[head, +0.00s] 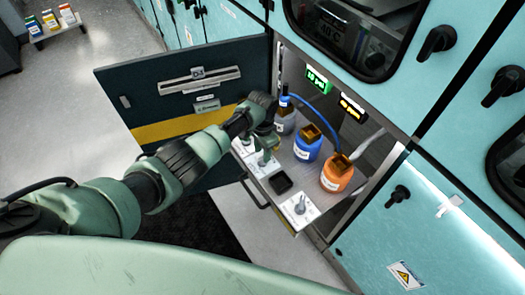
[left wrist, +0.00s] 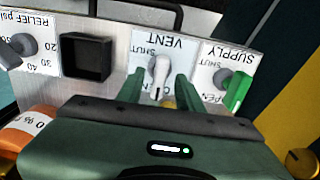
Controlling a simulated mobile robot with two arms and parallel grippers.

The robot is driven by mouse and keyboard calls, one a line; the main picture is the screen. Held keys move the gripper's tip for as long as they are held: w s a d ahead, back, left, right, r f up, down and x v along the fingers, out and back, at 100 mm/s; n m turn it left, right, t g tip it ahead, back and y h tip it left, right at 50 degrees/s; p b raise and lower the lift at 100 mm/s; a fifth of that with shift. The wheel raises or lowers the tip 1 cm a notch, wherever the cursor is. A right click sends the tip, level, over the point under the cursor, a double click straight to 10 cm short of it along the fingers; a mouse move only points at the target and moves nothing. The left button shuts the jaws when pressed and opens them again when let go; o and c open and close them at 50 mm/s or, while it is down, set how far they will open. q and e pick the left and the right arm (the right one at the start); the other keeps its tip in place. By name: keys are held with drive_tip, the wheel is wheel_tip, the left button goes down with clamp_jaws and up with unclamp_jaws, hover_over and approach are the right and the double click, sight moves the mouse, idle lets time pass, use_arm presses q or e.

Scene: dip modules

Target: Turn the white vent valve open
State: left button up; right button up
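The white vent valve (left wrist: 160,70) sits on a pale panel below the upside-down word VENT in the left wrist view. Its lever points toward the bottom of that picture, and its lower end is partly hidden by my gripper. My left gripper (left wrist: 159,88) is open, with one green finger on each side of the lever and a visible gap to it. In the head view my left gripper (head: 265,158) is over the panel of the pulled-out drawer, where it hides most of the vent valve. The right gripper is not in view.
The green supply lever (left wrist: 237,90) is close to the right finger. A black square recess (left wrist: 86,58) and the grey relief knob (left wrist: 22,44) lie to the left. Orange (head: 336,174) and blue (head: 307,147) bottles stand behind the panel.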

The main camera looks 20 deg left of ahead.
sight(262, 153)
use_arm(q)
wheel_tip(262, 153, up, 8)
drive_tip(key=shift+f, duration=0.1)
idle(0.4)
idle(0.4)
